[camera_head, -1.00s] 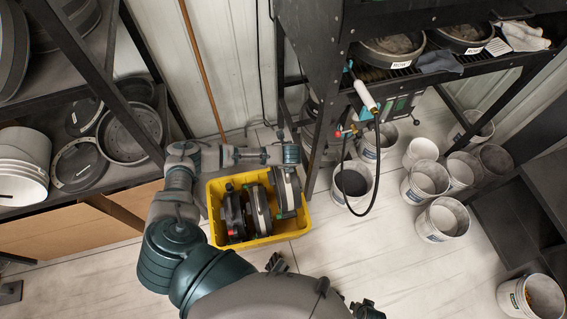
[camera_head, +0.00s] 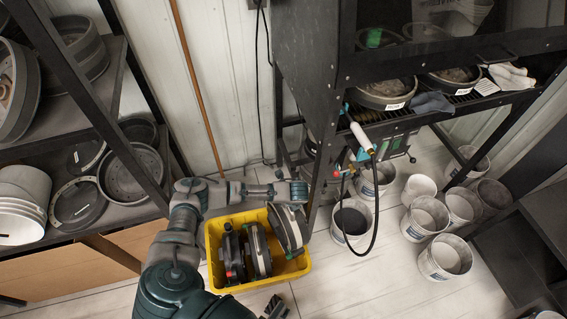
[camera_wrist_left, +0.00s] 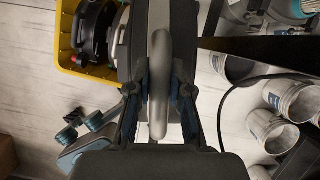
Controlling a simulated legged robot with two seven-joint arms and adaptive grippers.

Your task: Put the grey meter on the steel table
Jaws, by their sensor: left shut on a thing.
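A grey meter (camera_head: 288,233) with a dark round body hangs at the right end of the yellow bin (camera_head: 297,269). My left gripper (camera_head: 298,193) is above it and shut on its grey handle, which also shows between the fingers in the left wrist view (camera_wrist_left: 159,88). Whether its lower edge is clear of the bin cannot be told. Two more dark meters stand upright in the bin, one with a green edge (camera_head: 259,249) and one with red on it (camera_head: 233,256). My right gripper cannot be made out. No steel table can be clearly identified.
A dark rack (camera_head: 322,95) with round pans stands right behind the bin. A black hose (camera_head: 375,215) loops beside it. Several white buckets (camera_head: 446,258) stand on the right floor. Shelves (camera_head: 112,190) with pans stand on the left. The floor in front of the bin is open.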

